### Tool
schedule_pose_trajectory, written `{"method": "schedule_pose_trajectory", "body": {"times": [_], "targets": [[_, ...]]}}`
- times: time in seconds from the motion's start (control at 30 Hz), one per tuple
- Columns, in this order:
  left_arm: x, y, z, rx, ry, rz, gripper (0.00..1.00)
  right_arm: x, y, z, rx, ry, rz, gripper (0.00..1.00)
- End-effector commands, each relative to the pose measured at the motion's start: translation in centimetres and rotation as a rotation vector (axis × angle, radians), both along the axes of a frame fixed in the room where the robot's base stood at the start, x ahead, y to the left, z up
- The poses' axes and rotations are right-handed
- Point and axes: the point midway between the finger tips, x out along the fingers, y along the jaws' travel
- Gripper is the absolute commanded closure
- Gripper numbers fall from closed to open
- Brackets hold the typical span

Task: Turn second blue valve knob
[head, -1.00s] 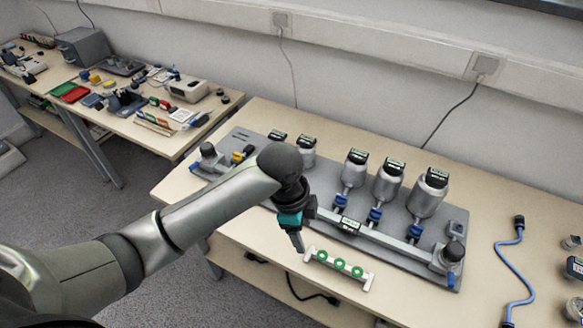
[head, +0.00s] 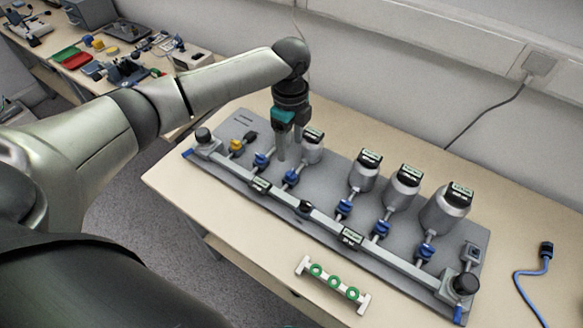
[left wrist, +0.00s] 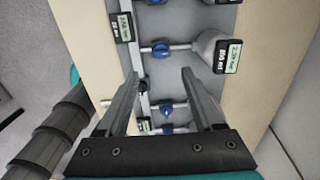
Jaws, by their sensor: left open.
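The second blue knob from the left (head: 291,177) is just below my left gripper (head: 289,160) in the head view. My left gripper points down with its fingers apart and empty. In the left wrist view, the two fingers (left wrist: 160,75) straddle the pipe area. One blue knob (left wrist: 161,48) shows just beyond the fingertips, beside a silver canister (left wrist: 207,48). More blue knobs show lower, between the fingers (left wrist: 166,111). I cannot tell whether the fingers touch any knob.
Several silver canisters with black-topped displays (head: 403,185) stand along the panel's back. A white rack with green rings (head: 334,284) lies in front of the panel. A blue cable (head: 520,285) lies at right. Bare tabletop (head: 240,240) is free in front.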

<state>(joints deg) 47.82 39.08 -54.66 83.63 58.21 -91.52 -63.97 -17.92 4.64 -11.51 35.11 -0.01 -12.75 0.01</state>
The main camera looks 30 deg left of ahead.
Motion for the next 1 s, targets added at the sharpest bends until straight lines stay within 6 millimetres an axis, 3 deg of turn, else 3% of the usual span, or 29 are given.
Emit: {"method": "schedule_pose_trajectory", "body": {"times": [0.03, 0.2, 0.43, 0.6, 0.9, 1.0], "targets": [[-0.1, 0.0, -1.5, 0.000, 0.003, 0.001, 0.32, 0.0, 0.0, -0.5, 0.000, 0.000, 0.000, 0.32], [-0.1, 0.0, -5.2, 0.000, 0.003, 0.000, 0.32, 0.7, 0.1, -1.5, 0.001, -0.010, 0.001, 0.32], [0.0, 0.0, -8.9, 0.000, 0.001, 0.000, 0.32, 1.7, 0.2, -2.4, 0.003, -0.028, 0.000, 0.32], [0.0, 0.0, -10.1, 0.000, 0.000, 0.000, 0.32, 1.7, 0.2, -2.7, 0.003, -0.028, 0.000, 0.32], [0.0, 0.0, -10.2, 0.000, -0.001, 0.000, 0.32, 1.7, 0.2, -2.7, 0.003, -0.028, -0.001, 0.32], [0.0, 0.0, -10.2, 0.000, -0.001, 0.000, 0.41, 1.6, 0.2, -2.7, 0.003, -0.027, -0.001, 0.32]]}}
